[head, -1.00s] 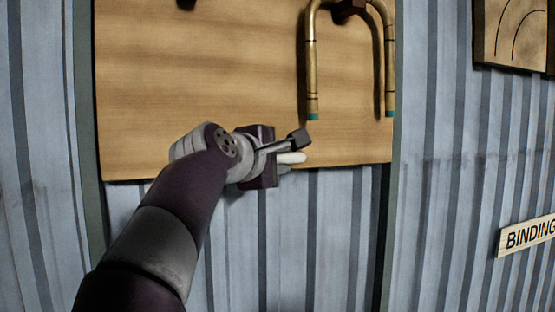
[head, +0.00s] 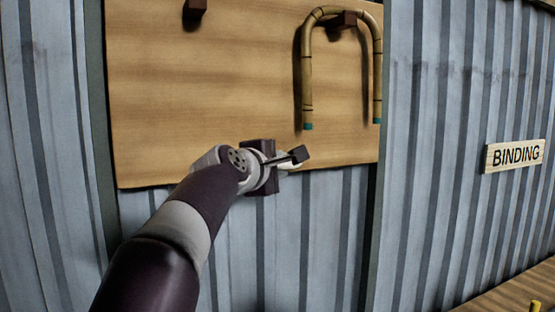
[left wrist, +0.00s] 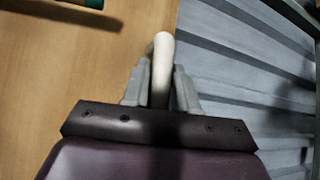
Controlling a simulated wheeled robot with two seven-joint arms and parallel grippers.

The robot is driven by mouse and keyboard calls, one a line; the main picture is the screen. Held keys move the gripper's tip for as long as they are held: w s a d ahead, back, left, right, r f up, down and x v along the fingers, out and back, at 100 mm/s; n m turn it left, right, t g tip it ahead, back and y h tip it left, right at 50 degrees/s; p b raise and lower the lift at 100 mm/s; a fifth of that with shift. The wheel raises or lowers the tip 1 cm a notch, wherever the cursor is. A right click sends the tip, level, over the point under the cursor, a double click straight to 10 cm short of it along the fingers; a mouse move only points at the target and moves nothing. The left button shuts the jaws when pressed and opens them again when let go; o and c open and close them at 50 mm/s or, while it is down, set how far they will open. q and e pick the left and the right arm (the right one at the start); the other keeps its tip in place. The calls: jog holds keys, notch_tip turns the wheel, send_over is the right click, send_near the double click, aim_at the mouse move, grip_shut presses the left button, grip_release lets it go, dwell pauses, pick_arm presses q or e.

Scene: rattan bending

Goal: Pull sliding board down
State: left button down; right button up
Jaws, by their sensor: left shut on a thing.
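The sliding board (head: 220,90) is a flat wooden panel on the wall, between two dark upright rails. It also shows in the left wrist view (left wrist: 60,80). A white bent handle (left wrist: 162,50) stands at its lower edge. My left gripper (head: 288,160) is at the board's lower edge, right of its middle. In the left wrist view its grey fingers (left wrist: 160,85) are shut on the handle from both sides. In the head view the gripper hides most of the handle. My right gripper is not in view.
A bent rattan piece (head: 305,85) with teal ends hangs on the board around a dark block (head: 345,20). Another dark block (head: 194,8) is at upper left. A BINDING sign (head: 515,155) is on the corrugated wall (head: 440,190). A wooden surface (head: 515,290) is at lower right.

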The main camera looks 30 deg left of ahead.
pick_arm(q)
notch_tip(320, 180, down, 31)
jog(key=b, duration=2.5)
jog(key=shift+a+r, duration=0.1)
jog(key=shift+r, duration=0.05)
jog(key=c, duration=1.3)
grip_release()
jog(key=o, duration=0.3)
jog(key=shift+a, duration=0.1)
jog(key=s, duration=0.4)
jog(key=s+r+b, duration=0.1)
jog(key=s, duration=0.7)
jog(key=shift+s+d+r+b, duration=0.25)
jog(key=shift+d+r+b, duration=0.05)
jog(key=shift+d+r, duration=0.1)
